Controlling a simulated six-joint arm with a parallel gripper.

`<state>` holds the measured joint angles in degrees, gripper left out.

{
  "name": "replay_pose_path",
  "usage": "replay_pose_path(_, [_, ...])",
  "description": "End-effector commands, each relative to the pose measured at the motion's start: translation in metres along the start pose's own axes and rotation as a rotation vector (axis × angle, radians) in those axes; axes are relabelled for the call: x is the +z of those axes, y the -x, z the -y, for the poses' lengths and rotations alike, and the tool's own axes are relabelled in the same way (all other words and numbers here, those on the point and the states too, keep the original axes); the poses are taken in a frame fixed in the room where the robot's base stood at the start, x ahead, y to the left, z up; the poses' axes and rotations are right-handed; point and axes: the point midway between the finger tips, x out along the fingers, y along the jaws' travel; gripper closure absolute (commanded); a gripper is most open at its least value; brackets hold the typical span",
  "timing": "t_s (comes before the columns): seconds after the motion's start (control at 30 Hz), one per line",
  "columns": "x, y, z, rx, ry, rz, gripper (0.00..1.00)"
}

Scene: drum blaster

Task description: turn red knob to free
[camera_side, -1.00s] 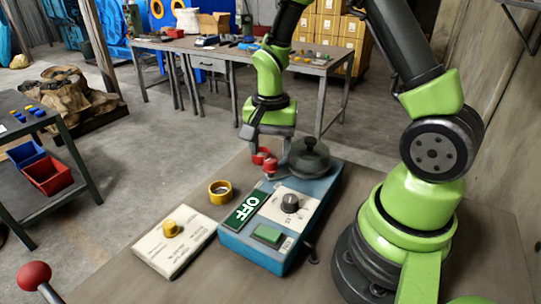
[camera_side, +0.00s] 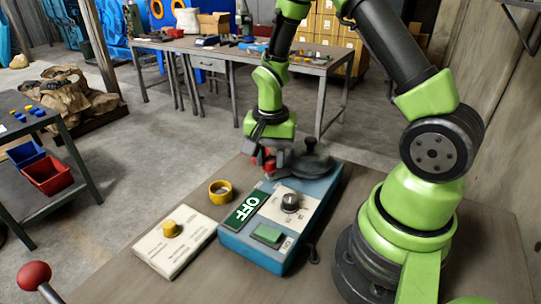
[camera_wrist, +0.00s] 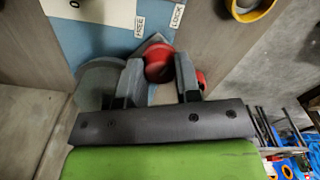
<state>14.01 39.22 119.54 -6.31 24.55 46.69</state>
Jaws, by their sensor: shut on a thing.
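The red knob (camera_wrist: 159,62) sits at one end of the blue box (camera_side: 272,250). It also shows partly in the side view (camera_side: 269,166), mostly covered by my gripper. My gripper (camera_wrist: 160,78) is shut on the red knob, with one finger on each side. A grey pointed piece (camera_wrist: 155,41) sticks out by the knob, between the printed FREE (camera_wrist: 139,27) and LOCK (camera_wrist: 178,16) labels. Another red part (camera_wrist: 201,80) shows behind the right finger in the wrist view.
A dark round dome (camera_side: 310,158) stands on the box close beside my gripper. A yellow ring (camera_side: 220,190) and a card with a yellow knob (camera_side: 172,228) lie left.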

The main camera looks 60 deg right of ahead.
Motion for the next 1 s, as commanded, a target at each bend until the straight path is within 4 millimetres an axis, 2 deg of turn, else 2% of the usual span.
replay_pose_path(0.37, [0.0003, 0.0004, -0.0001, 0.000, 0.187, 0.001, 0.93])
replay_pose_path(1.0, [0.0003, 0.0006, -0.0002, 0.000, 0.788, 0.001, 0.93])
